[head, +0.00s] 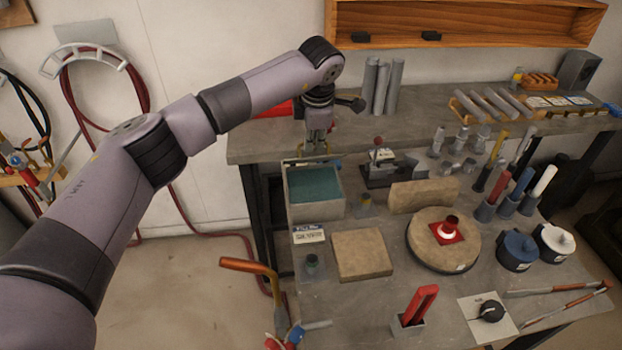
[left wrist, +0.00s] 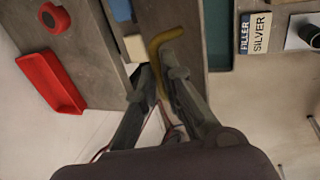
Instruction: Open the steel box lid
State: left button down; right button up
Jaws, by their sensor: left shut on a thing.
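The steel box (head: 330,211) stands at the left end of the bench, and its teal inside shows from above. In the left wrist view its teal inside (left wrist: 247,62) shows at the right. The lid (left wrist: 178,20) appears raised at the box's back edge, seen nearly edge-on in the head view. My left gripper (head: 319,143) is above that back edge. Its fingers (left wrist: 158,75) are shut on the curved brass handle (left wrist: 165,40) of the lid. My right gripper is not in view.
A filler silver label (head: 309,235) is in front of the box. A tan block (head: 362,255) and a round board (head: 425,255) are to its right. A raised shelf (head: 265,142) runs behind. A red tray (left wrist: 50,83) shows in the left wrist view. An orange-handled torch (head: 250,266) stands at the front left.

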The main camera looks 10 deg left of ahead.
pick_arm(q)
jog(key=shift+w+a+r, duration=0.2)
jog(key=shift+w, duration=0.2)
jog(key=shift+w+a+r+p, duration=0.25)
jog(key=shift+w+r+p, duration=0.15)
jog(key=shift+w, duration=0.2)
jog(key=shift+w+a, duration=0.25)
jog(key=shift+w, duration=0.3)
jog(key=shift+w+a+r+p, duration=0.1)
jog(key=shift+w+a+p, duration=0.15)
jog(key=shift+w, duration=0.35)
jog(key=shift+w+a+r+p, duration=0.1)
jog(key=shift+w+a+p, duration=0.15)
jog(key=shift+w, duration=0.35)
